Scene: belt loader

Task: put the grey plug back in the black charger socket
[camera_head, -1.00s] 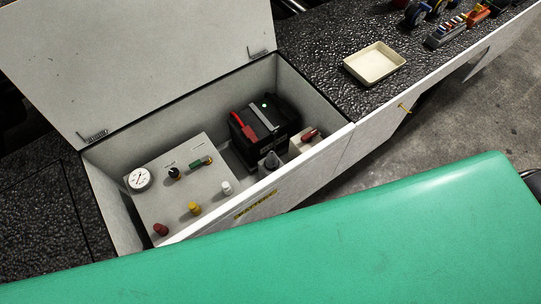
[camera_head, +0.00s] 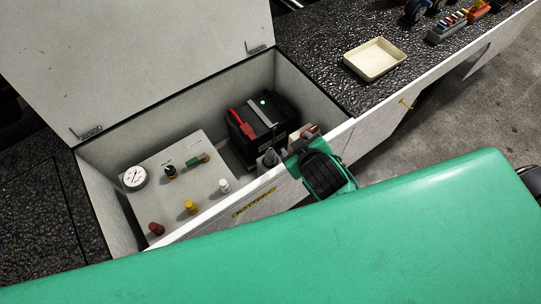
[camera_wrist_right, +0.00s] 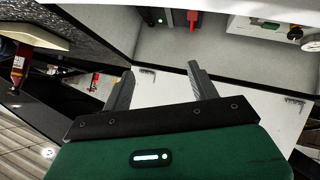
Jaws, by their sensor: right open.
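A dark grey plug-like piece (camera_head: 270,157) stands in the open compartment, just inside its front wall. I take it for the grey plug. Behind it sits a black unit (camera_head: 262,120) with a green light and a red connector on top; its socket cannot be made out. In the right wrist view the black unit (camera_wrist_right: 152,17) shows at the top edge. My right gripper (camera_head: 301,143) is over the front wall, to the right of the grey piece. In the right wrist view its fingers (camera_wrist_right: 160,80) are spread with nothing between them. My left gripper is not in view.
The compartment's front wall (camera_head: 215,218) and raised lid (camera_head: 140,60) bound the space. A panel with a gauge (camera_head: 134,177) and several knobs fills its left part. A cream tray (camera_head: 374,60) lies on the black ledge, with tools beyond it.

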